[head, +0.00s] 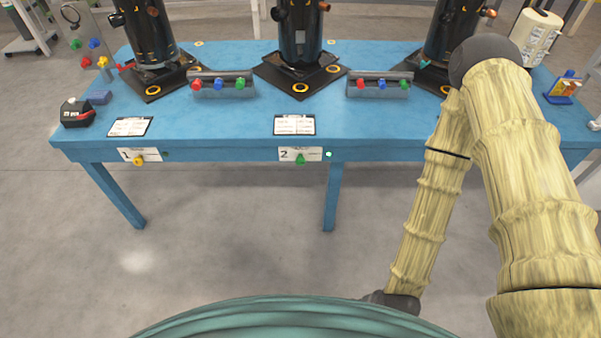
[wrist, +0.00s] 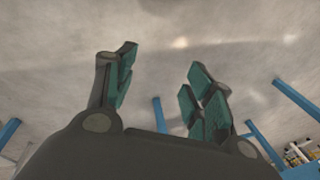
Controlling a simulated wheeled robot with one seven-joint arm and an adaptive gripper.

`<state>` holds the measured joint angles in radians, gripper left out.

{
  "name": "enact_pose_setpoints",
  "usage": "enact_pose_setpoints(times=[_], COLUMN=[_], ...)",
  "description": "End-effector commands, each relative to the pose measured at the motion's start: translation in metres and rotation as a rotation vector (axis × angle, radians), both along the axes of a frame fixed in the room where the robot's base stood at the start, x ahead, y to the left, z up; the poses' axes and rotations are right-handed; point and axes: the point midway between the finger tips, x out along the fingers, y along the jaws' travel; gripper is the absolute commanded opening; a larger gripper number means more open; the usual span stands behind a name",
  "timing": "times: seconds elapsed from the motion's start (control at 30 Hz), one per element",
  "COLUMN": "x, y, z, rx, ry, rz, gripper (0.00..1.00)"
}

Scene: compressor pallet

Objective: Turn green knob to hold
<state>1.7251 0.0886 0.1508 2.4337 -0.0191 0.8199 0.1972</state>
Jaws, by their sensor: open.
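A green knob (head: 301,159) sits on the white label plate marked 2 (head: 315,154) on the front edge of the blue table, in the middle of the head view. A small lit green light (head: 329,154) is just to its right. Its exact setting is too small to read. My gripper (wrist: 160,78) is open and empty in the wrist view, over bare grey floor, with blue table legs around it. No knob shows in the wrist view. In the head view my gripper is hidden, and my arm comes down right of the knob, apart from it.
A yellow knob (head: 139,160) sits on plate 1 at the left. Grey boxes (head: 222,92) (head: 379,92) with red, blue and green knobs stand on the blue table (head: 200,130), before black cylinders. Clipboards (head: 295,125) lie near its edge. Floor in front is clear.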

Motion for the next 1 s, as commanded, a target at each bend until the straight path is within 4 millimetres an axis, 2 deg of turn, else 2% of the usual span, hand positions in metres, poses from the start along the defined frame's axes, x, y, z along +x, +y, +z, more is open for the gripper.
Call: enact_pose_setpoints(times=[0.03, 0.1, 0.4, 0.7, 0.8, 1.0], x=[0.007, 0.019, 0.073, 0.137, 0.159, 0.205], y=[0.020, 0.045, 0.144, 0.216, 0.233, 0.254], z=[-0.022, -0.031, -0.051, -0.043, -0.035, -0.015], rx=[0.046, 0.110, 0.402, 0.728, 0.846, 1.092], ry=[-0.020, -0.047, -0.134, -0.173, -0.175, -0.165], rz=[-0.053, -0.127, -0.468, -0.823, -0.941, -1.175], gripper=[0.53, 0.53, 0.53, 0.53, 0.53, 0.53])
